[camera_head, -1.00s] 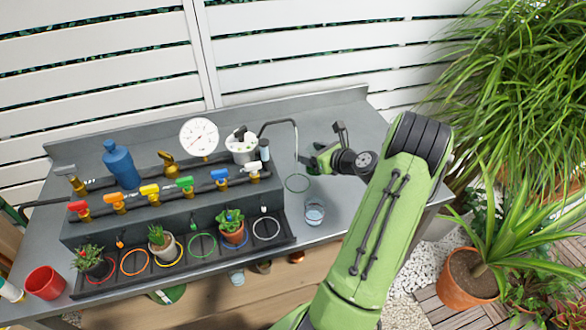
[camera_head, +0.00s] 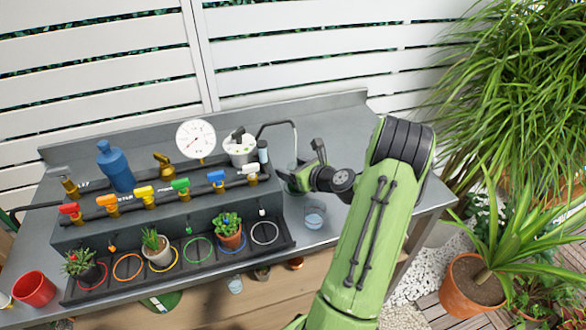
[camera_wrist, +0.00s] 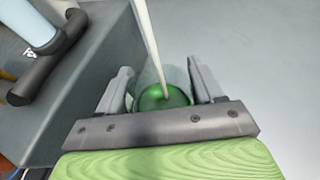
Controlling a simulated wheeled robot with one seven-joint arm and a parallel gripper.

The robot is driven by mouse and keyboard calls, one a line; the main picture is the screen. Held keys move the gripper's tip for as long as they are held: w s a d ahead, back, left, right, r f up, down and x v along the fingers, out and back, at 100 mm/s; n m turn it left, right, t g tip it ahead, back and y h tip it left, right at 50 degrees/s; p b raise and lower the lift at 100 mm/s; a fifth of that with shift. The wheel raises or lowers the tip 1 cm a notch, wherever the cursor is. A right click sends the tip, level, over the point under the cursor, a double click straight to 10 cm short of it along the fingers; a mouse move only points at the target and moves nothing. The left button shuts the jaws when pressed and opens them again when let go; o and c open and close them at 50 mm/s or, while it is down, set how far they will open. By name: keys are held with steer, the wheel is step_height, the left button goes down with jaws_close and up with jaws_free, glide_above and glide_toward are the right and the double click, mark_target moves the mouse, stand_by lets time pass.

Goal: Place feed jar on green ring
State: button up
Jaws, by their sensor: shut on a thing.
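My gripper (camera_head: 292,180) is at the back right of the bench, beside the pipe block and under the bent spout (camera_head: 296,138). It is shut on a clear jar with green in it, the feed jar (camera_wrist: 176,76), seen between the fingers (camera_wrist: 158,82) in the wrist view. The pale spout tube crosses in front of the jar there; I cannot tell whether its end is inside. The green ring on the bench under the spout is hidden behind my gripper and the jar. Another green ring (camera_head: 198,249) lies in the black tray, empty.
A glass of water (camera_head: 314,217) stands just in front of my gripper. The black tray (camera_head: 291,240) holds coloured rings and small potted plants. Valves with coloured handles line the pipe block (camera_head: 262,196). A red pot (camera_head: 34,290) stands at left.

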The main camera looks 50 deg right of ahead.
steer(key=o, duration=1)
steer(key=shift+f, duration=0.1)
steer(key=shift+c, duration=0.2)
steer(key=shift+r, duration=0.25)
steer(key=p+v, duration=0.2)
steer(key=v, duration=1)
steer(key=shift+f, duration=0.1)
